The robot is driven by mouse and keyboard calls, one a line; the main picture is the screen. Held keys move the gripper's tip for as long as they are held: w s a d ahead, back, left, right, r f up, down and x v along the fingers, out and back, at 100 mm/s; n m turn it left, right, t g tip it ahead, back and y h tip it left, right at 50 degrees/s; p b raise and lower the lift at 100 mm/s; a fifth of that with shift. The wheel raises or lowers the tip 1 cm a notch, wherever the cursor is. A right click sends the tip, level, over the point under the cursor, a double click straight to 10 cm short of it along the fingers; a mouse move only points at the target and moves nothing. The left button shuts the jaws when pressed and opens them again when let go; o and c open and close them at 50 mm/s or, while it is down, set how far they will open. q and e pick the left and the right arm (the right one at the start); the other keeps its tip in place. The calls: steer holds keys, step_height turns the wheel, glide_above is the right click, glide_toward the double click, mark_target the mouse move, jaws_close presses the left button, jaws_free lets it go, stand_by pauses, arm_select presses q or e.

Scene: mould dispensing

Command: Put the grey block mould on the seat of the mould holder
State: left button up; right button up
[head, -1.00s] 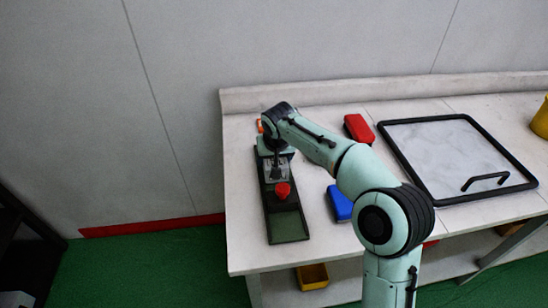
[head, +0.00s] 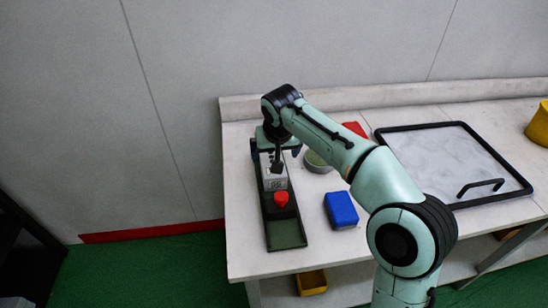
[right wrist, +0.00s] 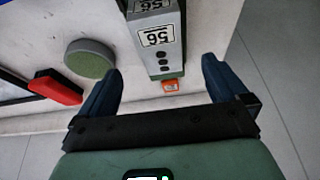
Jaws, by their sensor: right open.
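The grey block mould (head: 274,183) with a dark-and-white label stands on the long black mould holder (head: 286,233), behind its red knob (head: 281,199). In the right wrist view the block (right wrist: 165,57) shows "56" labels and dark holes. My right gripper (head: 277,160) is over the far end of the holder. In the right wrist view the gripper (right wrist: 161,66) is open, its blue fingers spread on either side of the block's end with gaps. The seat under the block is hidden, so I cannot tell how it sits. My left gripper is not in view.
A blue block (head: 341,210), a round green-topped dish (head: 317,162) and a red block (head: 355,128) lie right of the holder. A black-framed panel (head: 455,160) with a handle and a yellow container (head: 540,125) are farther right. A small orange item (right wrist: 169,86) lies beyond the block.

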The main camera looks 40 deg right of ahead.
steer(key=v, duration=0.2)
steer(key=shift+s+r, duration=0.15)
steer(key=shift+r, duration=0.05)
stand_by(0.5)
